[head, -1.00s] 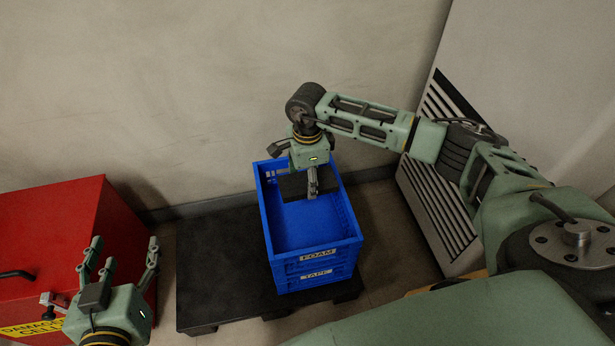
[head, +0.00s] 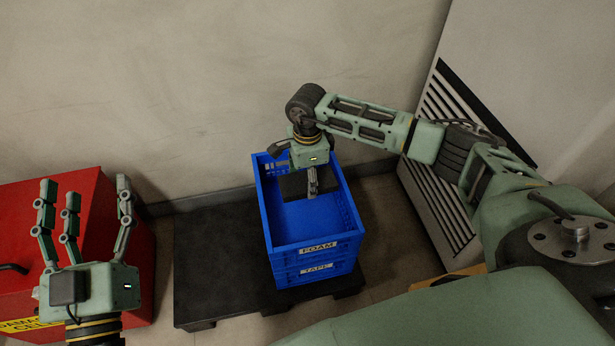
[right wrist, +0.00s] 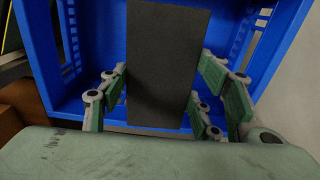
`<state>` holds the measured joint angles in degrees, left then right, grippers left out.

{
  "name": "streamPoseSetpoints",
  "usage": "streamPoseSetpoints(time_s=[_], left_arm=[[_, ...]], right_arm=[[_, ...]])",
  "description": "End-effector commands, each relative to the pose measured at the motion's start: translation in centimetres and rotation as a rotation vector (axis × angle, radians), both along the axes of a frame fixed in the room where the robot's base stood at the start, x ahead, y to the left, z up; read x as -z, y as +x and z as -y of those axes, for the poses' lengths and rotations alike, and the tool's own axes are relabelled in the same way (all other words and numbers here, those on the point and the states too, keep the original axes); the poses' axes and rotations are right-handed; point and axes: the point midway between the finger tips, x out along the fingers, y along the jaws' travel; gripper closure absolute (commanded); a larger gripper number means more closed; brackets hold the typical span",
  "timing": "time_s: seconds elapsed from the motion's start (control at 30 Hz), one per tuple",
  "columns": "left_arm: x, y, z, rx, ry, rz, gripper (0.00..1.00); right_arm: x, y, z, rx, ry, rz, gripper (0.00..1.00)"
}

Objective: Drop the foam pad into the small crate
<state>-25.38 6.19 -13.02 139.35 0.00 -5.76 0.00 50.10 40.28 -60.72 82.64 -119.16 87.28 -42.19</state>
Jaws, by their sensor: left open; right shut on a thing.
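The foam pad is a flat dark grey slab (right wrist: 165,62). In the head view it shows as a dark patch (head: 292,186) inside the far end of the small crate. My right gripper (head: 313,184) points down into the crate and is shut on the pad. The right wrist view shows its fingers on both sides of the pad. The small crate (head: 289,254) is blue, labelled FOAM, and stacked on one labelled TAPE. Its near floor is bare. I cannot tell whether the pad touches the floor. My left gripper (head: 88,193) is open and empty at the left.
A red box (head: 140,270) with a yellow label stands at the left, behind my left gripper. The crates stand on a black pallet (head: 215,265), whose left part is clear. A wall is behind. A grey slatted cabinet (head: 433,205) stands to the right.

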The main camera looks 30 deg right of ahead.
Motion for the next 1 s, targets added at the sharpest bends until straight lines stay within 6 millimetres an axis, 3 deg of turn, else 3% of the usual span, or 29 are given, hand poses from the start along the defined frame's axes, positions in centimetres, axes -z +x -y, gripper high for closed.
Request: streamPoseSetpoints(time_s=[0.3,0.33,0.57,0.87,1.0], left_arm=[[-0.2,0.0,0.0,0.000,-0.002,0.009,0.39],[-0.2,0.0,0.0,0.000,-0.002,0.009,0.39],[-0.1,0.0,0.0,0.000,-0.002,0.008,0.39],[-0.2,0.0,0.0,0.000,-0.003,0.008,0.39],[-0.2,-0.1,0.0,0.001,-0.003,0.009,0.39]], right_arm=[[0.0,0.0,0.0,0.000,0.000,0.000,0.60],[0.0,0.0,0.0,0.000,0.000,0.000,0.40],[0.0,0.0,0.0,0.000,0.000,0.000,0.20],[0.0,0.0,0.0,0.000,0.000,0.001,0.20],[-1.1,0.2,0.0,0.000,0.000,0.004,0.20]])
